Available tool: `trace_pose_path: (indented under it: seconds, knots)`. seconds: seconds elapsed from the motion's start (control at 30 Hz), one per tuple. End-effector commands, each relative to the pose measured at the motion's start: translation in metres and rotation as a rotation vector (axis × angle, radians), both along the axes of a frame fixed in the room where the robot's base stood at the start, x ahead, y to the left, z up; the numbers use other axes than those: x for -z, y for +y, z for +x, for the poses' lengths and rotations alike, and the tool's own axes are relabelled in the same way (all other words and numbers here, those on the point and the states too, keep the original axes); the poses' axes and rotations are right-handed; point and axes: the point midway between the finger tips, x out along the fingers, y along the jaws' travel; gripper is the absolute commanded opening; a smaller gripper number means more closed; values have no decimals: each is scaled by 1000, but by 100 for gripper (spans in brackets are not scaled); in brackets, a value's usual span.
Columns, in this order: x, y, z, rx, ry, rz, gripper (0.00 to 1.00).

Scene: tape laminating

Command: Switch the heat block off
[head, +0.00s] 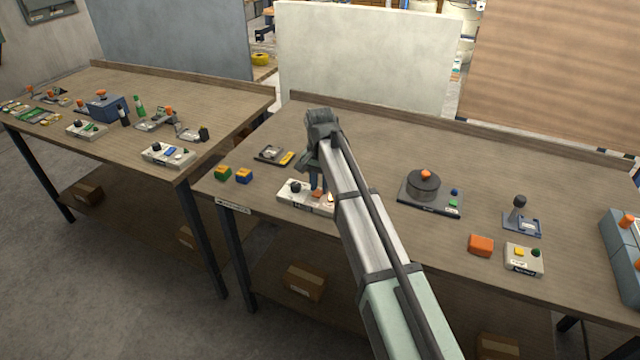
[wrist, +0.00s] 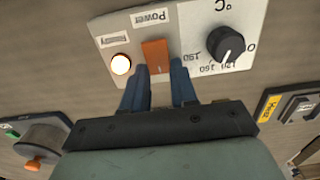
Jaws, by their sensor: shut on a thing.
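The heat block's pale control panel (head: 293,198) lies near the front edge of the right bench, and it fills the top of the wrist view (wrist: 190,30). On it are an orange power switch (wrist: 155,53), a black temperature knob (wrist: 226,43) with a scale, and a small round lamp (wrist: 121,64) that looks lit. My gripper (wrist: 160,72) points down at the panel, with its blue fingers shut on the power switch, one on each side. In the head view my gripper (head: 317,185) hides part of the panel. The switch's exact tilt cannot be told.
A round dark device with an orange knob (head: 425,187) stands right of my arm. A small dark tool with a yellow part (head: 273,155) and two small coloured blocks (head: 233,175) are to the left. An orange block (head: 481,245) lies at the right front.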

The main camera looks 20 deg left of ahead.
Motion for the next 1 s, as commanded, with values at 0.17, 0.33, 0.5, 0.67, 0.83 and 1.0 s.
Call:
trace_pose_path:
  seconds: [0.17, 0.33, 0.5, 0.67, 0.83, 1.0]
  knots:
    - [0, -1, -2, 0, -20, 0, 0]
    - [-1, -2, -10, -1, -148, 0, 0]
    - [-2, -1, -13, -1, -289, 0, 0]
    - [-3, -1, -13, 0, -356, 0, 0]
    - [-4, 0, -12, 1, -367, 0, 0]
    - [-4, 0, -11, 0, -366, 0, 29]
